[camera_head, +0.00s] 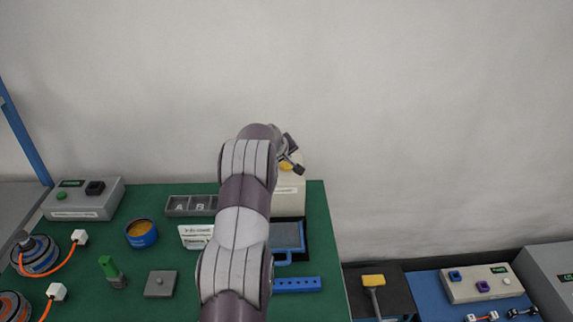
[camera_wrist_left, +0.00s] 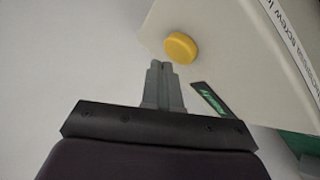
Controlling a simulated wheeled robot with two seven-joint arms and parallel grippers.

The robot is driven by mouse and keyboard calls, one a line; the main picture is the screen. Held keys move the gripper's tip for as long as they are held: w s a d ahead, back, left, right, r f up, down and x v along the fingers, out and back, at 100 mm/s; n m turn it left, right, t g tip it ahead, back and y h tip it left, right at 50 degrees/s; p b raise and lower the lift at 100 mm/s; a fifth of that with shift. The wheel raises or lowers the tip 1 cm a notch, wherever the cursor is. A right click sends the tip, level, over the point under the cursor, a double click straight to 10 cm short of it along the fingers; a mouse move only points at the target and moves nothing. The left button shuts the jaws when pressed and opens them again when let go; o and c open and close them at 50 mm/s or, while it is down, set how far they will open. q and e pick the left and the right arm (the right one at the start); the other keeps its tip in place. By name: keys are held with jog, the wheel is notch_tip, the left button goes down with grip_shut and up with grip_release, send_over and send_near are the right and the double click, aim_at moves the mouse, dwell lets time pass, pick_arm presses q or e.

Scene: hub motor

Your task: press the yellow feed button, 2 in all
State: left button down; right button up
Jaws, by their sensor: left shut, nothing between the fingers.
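The yellow feed button (camera_wrist_left: 181,47) is a round knob on a pale box (camera_wrist_left: 235,50) in the left wrist view. In the head view, the yellow button (camera_head: 286,166) shows partly behind my left gripper (camera_head: 297,167), on top of the cream box (camera_head: 290,190). My left gripper (camera_wrist_left: 161,68) is shut and empty. Its fingertips are close to the button and appear just beside its lower left side in the wrist view. I cannot tell whether they touch it. My right gripper is not in view.
My arm covers part of the green bench mat (camera_head: 325,230). A blue tray (camera_head: 288,238) sits in front of the cream box, with a blue bar (camera_head: 297,285) nearer. A grey A/B bin (camera_head: 190,205) and a blue bowl (camera_head: 141,234) stand to the left.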

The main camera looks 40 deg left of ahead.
aim_at(285, 166)
pick_arm(q)
jog(key=shift+r+p, duration=2.1)
jog(key=shift+r, duration=0.55)
jog(key=shift+f, duration=0.1)
